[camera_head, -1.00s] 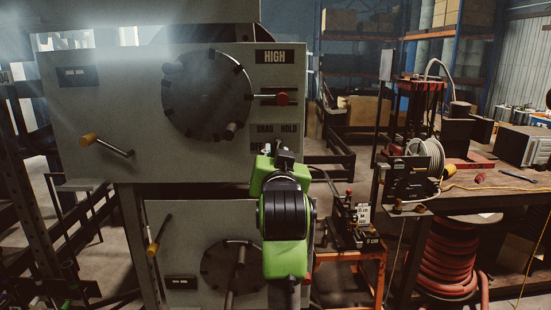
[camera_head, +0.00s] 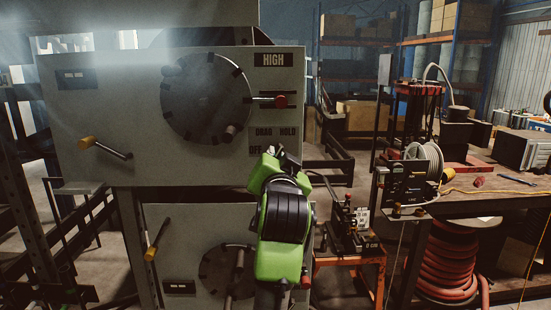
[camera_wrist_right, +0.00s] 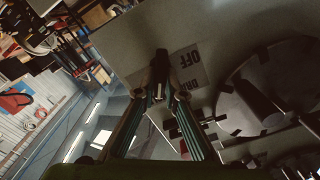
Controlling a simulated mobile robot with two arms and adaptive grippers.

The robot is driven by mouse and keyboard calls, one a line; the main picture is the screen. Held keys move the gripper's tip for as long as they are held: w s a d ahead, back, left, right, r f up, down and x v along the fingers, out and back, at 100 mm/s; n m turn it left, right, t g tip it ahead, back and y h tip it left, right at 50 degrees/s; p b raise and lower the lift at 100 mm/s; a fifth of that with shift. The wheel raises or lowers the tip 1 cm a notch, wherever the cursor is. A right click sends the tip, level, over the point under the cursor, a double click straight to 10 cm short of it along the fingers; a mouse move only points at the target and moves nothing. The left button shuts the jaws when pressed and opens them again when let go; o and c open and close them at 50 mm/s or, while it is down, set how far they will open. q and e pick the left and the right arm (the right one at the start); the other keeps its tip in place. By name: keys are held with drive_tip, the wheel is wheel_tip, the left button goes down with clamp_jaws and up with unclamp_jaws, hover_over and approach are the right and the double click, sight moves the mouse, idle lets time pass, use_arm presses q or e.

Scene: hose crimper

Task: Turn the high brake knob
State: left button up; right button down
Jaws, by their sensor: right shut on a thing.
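The large grey panel (camera_head: 120,110) carries a HIGH label (camera_head: 273,60). Below it are DRAG, HOLD and OFF labels (camera_head: 255,151). My green and black right gripper (camera_head: 276,151) is at the panel's lower right, beside OFF. In the right wrist view its fingers (camera_wrist_right: 163,90) are shut on a small dark knob (camera_wrist_right: 160,66), apparently the high brake knob, next to the OFF label (camera_wrist_right: 190,62). The knob is mostly hidden by the gripper in the head view. My left gripper is not in view.
A large dark disc (camera_head: 205,95) with a stub handle and a red-tipped lever (camera_head: 281,101) sit above my gripper. A yellow-ended lever (camera_head: 87,142) is at left. A second panel (camera_head: 180,225) is below. An orange stand (camera_head: 350,262) and a workbench (camera_head: 460,208) stand at right.

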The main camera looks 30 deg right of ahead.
drive_tip(key=c, duration=2.1)
unclamp_jaws()
